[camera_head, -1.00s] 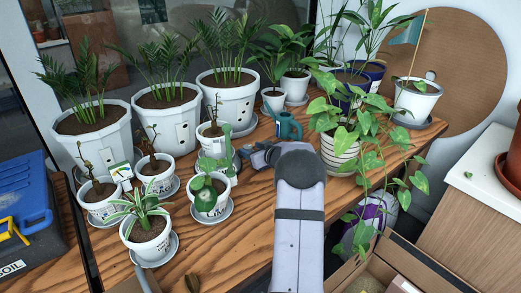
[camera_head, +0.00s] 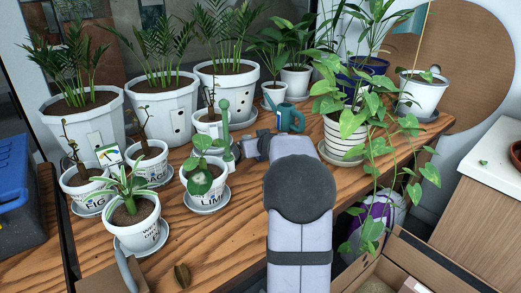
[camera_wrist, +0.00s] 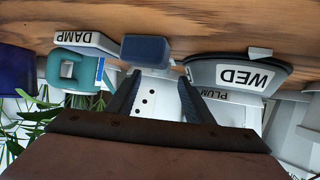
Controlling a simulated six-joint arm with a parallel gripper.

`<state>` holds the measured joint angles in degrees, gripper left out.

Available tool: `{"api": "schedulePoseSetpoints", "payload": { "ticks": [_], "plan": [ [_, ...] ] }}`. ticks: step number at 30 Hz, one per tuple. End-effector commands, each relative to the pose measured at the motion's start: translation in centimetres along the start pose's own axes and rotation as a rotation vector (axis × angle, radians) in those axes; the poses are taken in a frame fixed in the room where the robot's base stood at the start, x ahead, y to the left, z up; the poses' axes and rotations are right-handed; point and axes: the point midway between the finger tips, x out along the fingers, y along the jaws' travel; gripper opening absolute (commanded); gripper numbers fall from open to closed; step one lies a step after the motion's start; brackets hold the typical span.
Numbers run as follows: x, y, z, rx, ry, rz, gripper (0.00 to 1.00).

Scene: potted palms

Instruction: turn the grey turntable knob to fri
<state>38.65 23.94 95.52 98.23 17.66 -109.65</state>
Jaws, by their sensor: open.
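In the wrist view, which is upside down, a dark grey round turntable (camera_wrist: 203,72) with a white label reading WED stands on the wooden table, right of my gripper (camera_wrist: 154,88). A pot labelled PLUM (camera_wrist: 222,99) shows behind it. My gripper is open, its two dark fingers apart with nothing between them. A blue-grey block (camera_wrist: 145,51) shows just beyond the fingertips; I cannot tell whether it is the knob or joins the turntable. In the head view my gripper (camera_head: 255,146) is near the small pots, partly hidden by my arm.
A teal watering can (camera_head: 291,118) stands right of my gripper. A small plant labelled LIM (camera_head: 207,190) stands in front. Large white palm pots (camera_head: 165,112) line the back. A trailing plant in a striped pot (camera_head: 343,142) is at right. Bare wood (camera_head: 215,235) shows at the front.

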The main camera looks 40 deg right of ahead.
Motion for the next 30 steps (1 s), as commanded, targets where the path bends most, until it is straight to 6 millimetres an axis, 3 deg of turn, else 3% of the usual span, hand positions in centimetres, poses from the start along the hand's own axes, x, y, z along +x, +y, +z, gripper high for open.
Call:
{"api": "schedulePoseSetpoints", "payload": {
  "ticks": [14,28,30],
  "plan": [
    [-0.4,-1.4,-0.4,0.036,0.049,0.117,0.47],
    [6.5,-0.5,-1.1,0.035,0.045,0.114,0.47],
    [6.4,-0.2,-1.4,0.025,0.042,0.093,0.47]
  ]
}}
